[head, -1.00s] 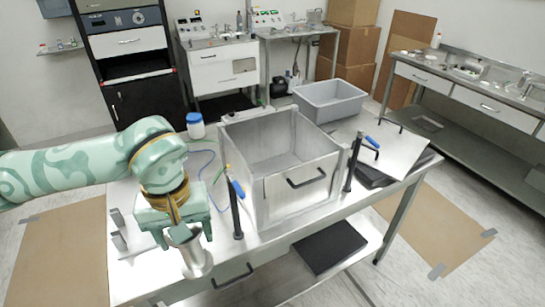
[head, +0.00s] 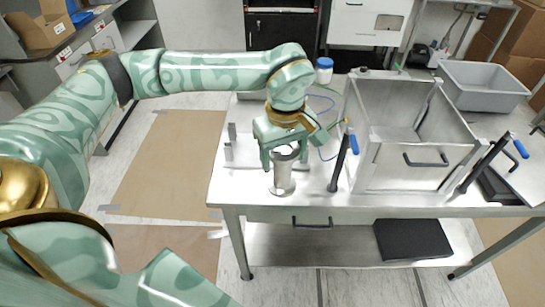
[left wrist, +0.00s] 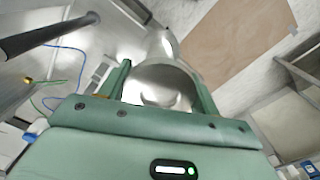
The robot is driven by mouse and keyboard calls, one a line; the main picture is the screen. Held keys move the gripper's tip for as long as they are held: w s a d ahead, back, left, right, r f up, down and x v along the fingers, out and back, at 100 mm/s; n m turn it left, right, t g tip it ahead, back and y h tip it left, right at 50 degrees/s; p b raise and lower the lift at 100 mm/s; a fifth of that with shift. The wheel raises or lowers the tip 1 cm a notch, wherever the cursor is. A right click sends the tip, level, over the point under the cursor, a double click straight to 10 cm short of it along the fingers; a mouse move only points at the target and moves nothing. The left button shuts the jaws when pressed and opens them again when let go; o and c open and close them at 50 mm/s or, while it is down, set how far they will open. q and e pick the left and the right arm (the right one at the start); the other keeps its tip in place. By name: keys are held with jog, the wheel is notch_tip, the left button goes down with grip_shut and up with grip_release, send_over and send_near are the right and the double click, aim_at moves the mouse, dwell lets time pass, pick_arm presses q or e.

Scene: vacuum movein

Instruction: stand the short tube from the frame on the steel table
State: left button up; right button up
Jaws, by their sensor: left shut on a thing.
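The short tube (head: 283,177) is a shiny steel cylinder with flanged ends. It stands upright near the front left edge of the steel table (head: 245,187). My left gripper (head: 284,156) is shut around its upper part from above. In the left wrist view the tube (left wrist: 160,84) lies between the two green fingers, its round opening facing the camera. Whether its lower end touches the tabletop cannot be told. The frame (head: 229,143), small grey uprights on a plate, is just left of the gripper, partly hidden. My right gripper is not in view.
A large open steel box (head: 415,170) stands right of the tube, with a black post clamp with a blue handle (head: 341,157) between them. A blue-lidded jar (head: 324,70) is behind. A grey bin (head: 483,86) stands farther back. The tabletop's front left is bare.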

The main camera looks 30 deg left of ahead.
pick_arm(q)
jog(key=w+a+f+b, duration=0.2)
jog(key=w+a+f, duration=0.2)
jog(key=a+f, duration=0.3)
notch_tip(320, 180, down, 4)
jog(key=shift+w+a+r, duration=0.15)
jog(key=shift+a+r, duration=0.05)
jog(key=shift+r, duration=0.05)
jog(key=o, duration=1.6)
jog(key=shift+f, duration=0.2)
jog(key=shift+c, duration=0.2)
notch_tip(320, 180, up, 12)
jog(key=p, duration=0.2)
jog(key=shift+r, duration=0.15)
